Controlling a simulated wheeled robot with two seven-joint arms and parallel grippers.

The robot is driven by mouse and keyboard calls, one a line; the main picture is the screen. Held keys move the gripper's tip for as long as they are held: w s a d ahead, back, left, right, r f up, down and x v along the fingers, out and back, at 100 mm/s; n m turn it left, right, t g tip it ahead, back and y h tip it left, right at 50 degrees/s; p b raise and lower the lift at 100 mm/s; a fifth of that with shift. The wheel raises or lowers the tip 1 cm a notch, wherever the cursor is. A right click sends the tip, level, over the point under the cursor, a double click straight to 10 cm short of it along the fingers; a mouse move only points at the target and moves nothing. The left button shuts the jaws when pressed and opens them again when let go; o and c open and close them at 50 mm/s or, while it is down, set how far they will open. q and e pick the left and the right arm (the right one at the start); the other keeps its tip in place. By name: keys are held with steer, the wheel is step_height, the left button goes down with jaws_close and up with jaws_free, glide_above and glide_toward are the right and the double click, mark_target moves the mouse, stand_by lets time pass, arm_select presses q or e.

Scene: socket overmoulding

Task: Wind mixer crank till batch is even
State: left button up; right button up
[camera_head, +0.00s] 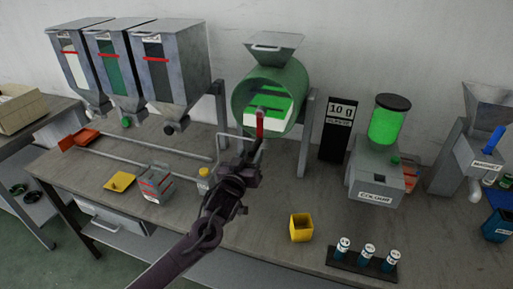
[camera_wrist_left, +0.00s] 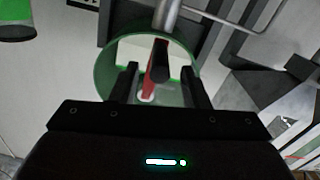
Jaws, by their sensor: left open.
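The mixer is a green drum (camera_head: 297,76) on a grey stand, with a metal hopper (camera_head: 274,43) above it. Its open front shows bright green and white areas side by side, in separate patches. The red crank (camera_head: 260,122) hangs in front of the drum and also shows in the left wrist view (camera_wrist_left: 153,78), with a dark grip at its end. My left gripper (camera_head: 255,154) is just below and in front of the crank. It is open, and in the left wrist view its fingers (camera_wrist_left: 161,84) stand on either side of the crank; contact cannot be told. My right gripper is out of view.
Three hoppers (camera_head: 180,75) hang at the back left. A black display (camera_head: 338,128) reading 10 g and the colour unit (camera_head: 375,185) stand right of the mixer. A yellow cup (camera_head: 301,228) and a vial rack (camera_head: 362,263) are at the front right. A yellow-capped bottle (camera_head: 203,181) stands near my left arm.

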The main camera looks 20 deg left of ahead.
mark_target(255, 145)
arm_select(q)
steer(key=shift+w+d+p, duration=0.1)
steer(key=shift+w+p, duration=0.3)
steer(key=shift+w, duration=1.75)
jaws_close()
